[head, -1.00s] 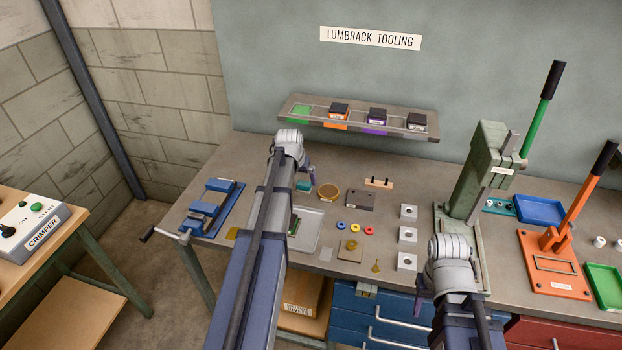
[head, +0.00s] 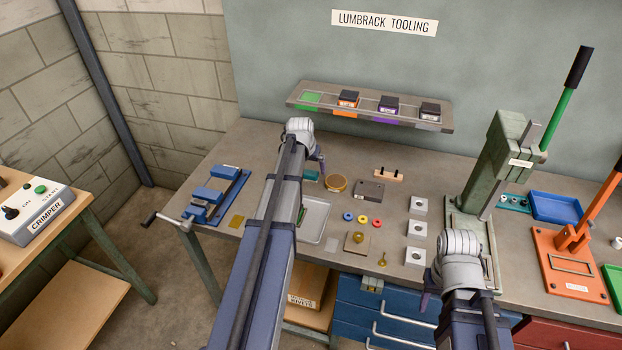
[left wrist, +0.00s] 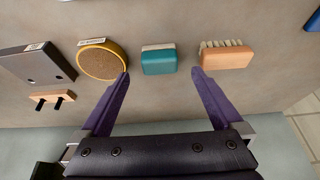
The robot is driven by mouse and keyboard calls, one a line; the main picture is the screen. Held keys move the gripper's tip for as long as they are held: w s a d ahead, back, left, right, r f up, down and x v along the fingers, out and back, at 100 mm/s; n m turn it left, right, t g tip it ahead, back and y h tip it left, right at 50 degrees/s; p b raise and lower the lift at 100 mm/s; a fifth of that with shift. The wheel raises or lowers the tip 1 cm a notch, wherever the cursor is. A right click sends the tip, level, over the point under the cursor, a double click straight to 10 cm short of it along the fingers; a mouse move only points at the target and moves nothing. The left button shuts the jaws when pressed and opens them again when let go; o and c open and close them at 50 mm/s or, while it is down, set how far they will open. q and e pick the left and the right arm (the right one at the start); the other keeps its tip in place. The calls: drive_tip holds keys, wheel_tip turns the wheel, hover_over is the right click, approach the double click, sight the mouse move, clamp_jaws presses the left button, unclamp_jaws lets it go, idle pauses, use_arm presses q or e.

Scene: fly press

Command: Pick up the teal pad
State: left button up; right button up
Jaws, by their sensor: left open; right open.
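The teal pad (left wrist: 158,61) is a small block with a pale strip on its far side, lying on the bench in the left wrist view. In the head view only part of the teal pad (head: 312,176) shows, next to my left arm. My left gripper (left wrist: 161,72) is open and empty, its purple fingers apart on either side of the pad's near edge; contact cannot be told. In the head view my left gripper (head: 319,168) is partly hidden by its own arm. My right gripper (head: 427,289) hangs over the bench's front edge, open, with its fingers mostly hidden.
A round yellow-rimmed tin (left wrist: 102,60) is left of the pad and a wooden brush (left wrist: 226,56) right of it, both close to the fingers. A dark block (left wrist: 36,64) and a pegged wooden piece (left wrist: 52,98) lie further left. The green press (head: 490,170) stands at the right.

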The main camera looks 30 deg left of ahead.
sight(311, 172)
use_arm(q)
drive_tip(key=b+x, duration=0.4)
drive_tip(key=x, duration=0.1)
drive_tip(key=shift+s+r, duration=0.1)
drive_tip(key=shift+c, duration=0.2)
drive_tip(key=c, duration=1.4)
drive_tip(key=shift+r, duration=0.1)
wheel_tip(311, 172, up, 10)
drive_tip(key=p, duration=1)
